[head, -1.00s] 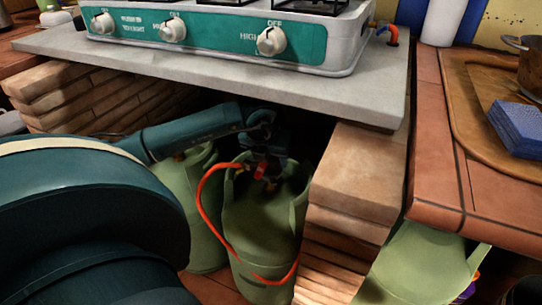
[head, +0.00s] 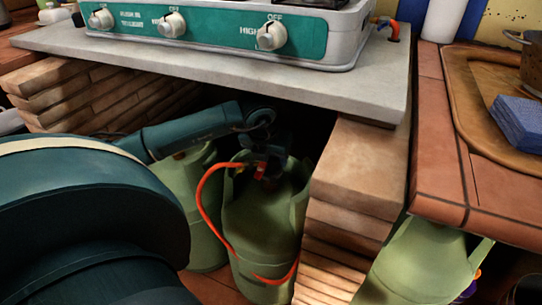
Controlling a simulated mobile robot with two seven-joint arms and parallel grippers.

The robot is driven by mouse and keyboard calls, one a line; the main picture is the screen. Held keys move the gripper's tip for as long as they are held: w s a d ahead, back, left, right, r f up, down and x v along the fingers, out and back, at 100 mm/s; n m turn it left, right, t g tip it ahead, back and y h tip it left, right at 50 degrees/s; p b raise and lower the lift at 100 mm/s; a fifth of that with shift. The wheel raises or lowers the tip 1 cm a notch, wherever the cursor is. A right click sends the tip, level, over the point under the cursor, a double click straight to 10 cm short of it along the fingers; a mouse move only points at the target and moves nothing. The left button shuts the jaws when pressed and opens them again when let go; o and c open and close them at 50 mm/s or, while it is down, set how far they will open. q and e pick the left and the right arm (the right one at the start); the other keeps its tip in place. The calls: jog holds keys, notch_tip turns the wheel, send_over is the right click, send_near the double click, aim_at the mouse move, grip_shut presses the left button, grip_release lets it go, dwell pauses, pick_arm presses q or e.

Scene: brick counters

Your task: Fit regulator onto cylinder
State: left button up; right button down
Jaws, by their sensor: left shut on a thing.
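A green gas cylinder (head: 262,215) stands upright in the dark space under the counter. The regulator (head: 261,171), with a red part, sits at the top of this cylinder, inside its collar. An orange hose (head: 203,203) loops from it down the cylinder's left side and across its front. My left gripper (head: 268,164) reaches in from the left and is shut on the regulator. The gripper and shadow hide the valve, so I cannot tell whether the regulator is seated on it. My right gripper is not in view.
A second green cylinder (head: 200,215) stands close on the left. A brick pillar (head: 350,190) is close on the right, and the grey slab (head: 220,62) with the stove (head: 210,30) is overhead. Another green cylinder (head: 420,265) is right of the pillar.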

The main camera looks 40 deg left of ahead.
pick_arm(q)
jog(key=shift+f+b, duration=0.45)
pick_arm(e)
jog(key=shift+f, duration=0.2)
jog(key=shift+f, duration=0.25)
